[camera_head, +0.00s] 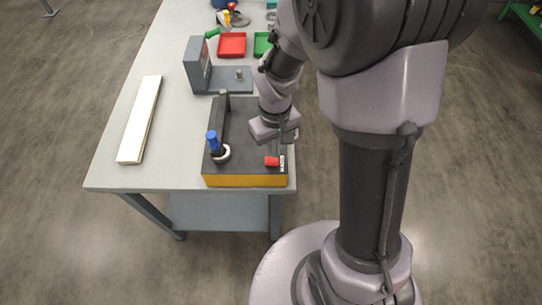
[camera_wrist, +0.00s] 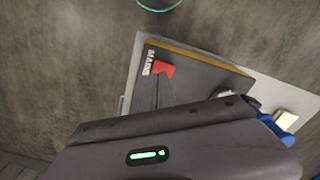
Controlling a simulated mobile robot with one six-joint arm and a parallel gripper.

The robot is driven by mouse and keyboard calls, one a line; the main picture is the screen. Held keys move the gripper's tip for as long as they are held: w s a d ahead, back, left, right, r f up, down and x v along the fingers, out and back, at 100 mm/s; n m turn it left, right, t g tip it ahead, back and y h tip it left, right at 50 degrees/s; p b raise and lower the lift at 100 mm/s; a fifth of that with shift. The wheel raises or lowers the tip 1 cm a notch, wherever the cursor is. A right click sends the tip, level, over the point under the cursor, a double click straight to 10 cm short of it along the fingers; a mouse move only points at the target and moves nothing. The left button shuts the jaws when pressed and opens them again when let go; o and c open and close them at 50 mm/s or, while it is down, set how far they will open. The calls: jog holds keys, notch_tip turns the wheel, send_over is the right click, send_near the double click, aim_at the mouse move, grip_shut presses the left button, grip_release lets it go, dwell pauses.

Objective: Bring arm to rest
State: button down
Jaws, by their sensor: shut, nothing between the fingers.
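My arm reaches over the right side of a grey workbench (camera_head: 110,177). Its gripper (camera_head: 275,130) hangs above the right half of a black box with a yellow front (camera_head: 245,181). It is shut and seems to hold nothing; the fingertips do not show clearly. In the wrist view my gripper's dark body with a green light fills the bottom, and the box (camera_wrist: 190,92) shows beyond it with a red piece (camera_wrist: 163,68) and a white label.
A blue-topped post with a white ring (camera_head: 213,143) stands on the box's left part. A long white bar (camera_head: 140,118) lies left. A grey angled stand (camera_head: 197,66), a red tray (camera_head: 232,45) and a green tray (camera_head: 262,43) are behind. Open floor lies right of the bench.

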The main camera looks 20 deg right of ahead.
notch_tip(320, 180, up, 3)
jog(key=shift+r+p, duration=0.1)
jog(key=shift+p, duration=0.9)
jog(key=s+a+r+m+t+y+b, duration=0.1)
jog(key=s+a+r+m+t+b, duration=0.1)
jog(key=s+b, duration=0.4)
jog(key=s+a+r+m+t+y+b, duration=0.1)
jog(key=s+a+r+m+t+b, duration=0.1)
jog(key=s+r+m+t+b, duration=0.1)
jog(key=s+r+m+b, duration=0.1)
jog(key=s+r+b, duration=0.1)
jog(key=s+b, duration=0.1)
jog(key=shift+s+r+m+t+b, duration=0.15)
jog(key=shift+s+m+t+b, duration=0.25)
jog(key=shift+b, duration=0.2)
dwell(0.4)
